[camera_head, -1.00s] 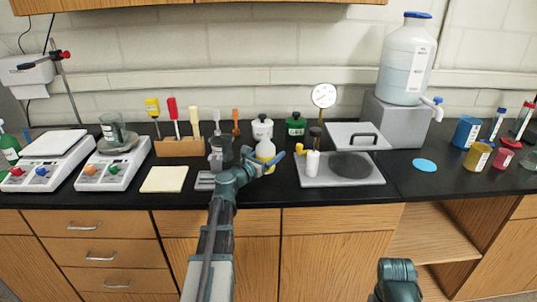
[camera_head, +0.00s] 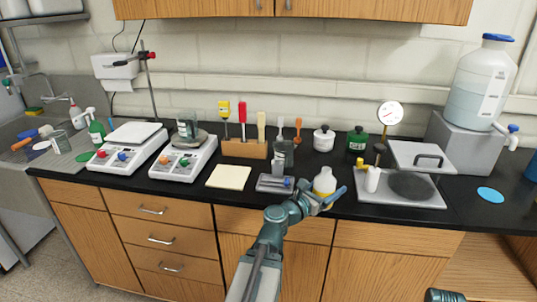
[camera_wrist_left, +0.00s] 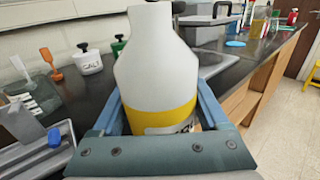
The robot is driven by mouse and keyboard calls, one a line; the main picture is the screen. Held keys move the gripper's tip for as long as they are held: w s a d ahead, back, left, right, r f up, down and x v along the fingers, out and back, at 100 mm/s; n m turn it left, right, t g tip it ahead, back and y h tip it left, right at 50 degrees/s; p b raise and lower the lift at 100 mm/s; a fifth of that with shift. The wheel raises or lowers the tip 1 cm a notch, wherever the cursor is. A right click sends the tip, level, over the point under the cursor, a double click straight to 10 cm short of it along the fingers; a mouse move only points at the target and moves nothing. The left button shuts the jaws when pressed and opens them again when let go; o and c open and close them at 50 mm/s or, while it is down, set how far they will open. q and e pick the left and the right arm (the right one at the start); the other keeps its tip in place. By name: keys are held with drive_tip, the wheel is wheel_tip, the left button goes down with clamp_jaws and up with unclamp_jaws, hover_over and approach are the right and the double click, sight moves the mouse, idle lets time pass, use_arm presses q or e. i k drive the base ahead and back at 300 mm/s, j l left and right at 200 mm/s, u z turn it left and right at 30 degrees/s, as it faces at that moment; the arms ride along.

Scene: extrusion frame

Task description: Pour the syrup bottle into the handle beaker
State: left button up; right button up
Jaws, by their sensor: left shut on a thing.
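My left gripper (camera_head: 327,202) is shut on a white bottle with a yellow band (camera_head: 325,180), which looks like the syrup bottle. In the left wrist view the bottle (camera_wrist_left: 157,65) stands upright between the fingers, its label partly hidden. I cannot tell whether its base touches the counter. A clear glass beaker (camera_head: 186,130), likely the handle beaker, stands on the right-hand scale, to the left of my gripper. Its handle is too small to make out.
The scale (camera_head: 185,160) stands left of a yellow pad (camera_head: 229,177). A wooden tool rack (camera_head: 244,149) and a small grey device (camera_head: 275,184) lie between beaker and bottle. A hot plate (camera_head: 400,200) is right of the bottle. A white pot (camera_head: 323,139) and green pot (camera_head: 357,139) stand behind.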

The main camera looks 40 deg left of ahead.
sight(187, 121)
drive_tip(key=u, duration=1.5)
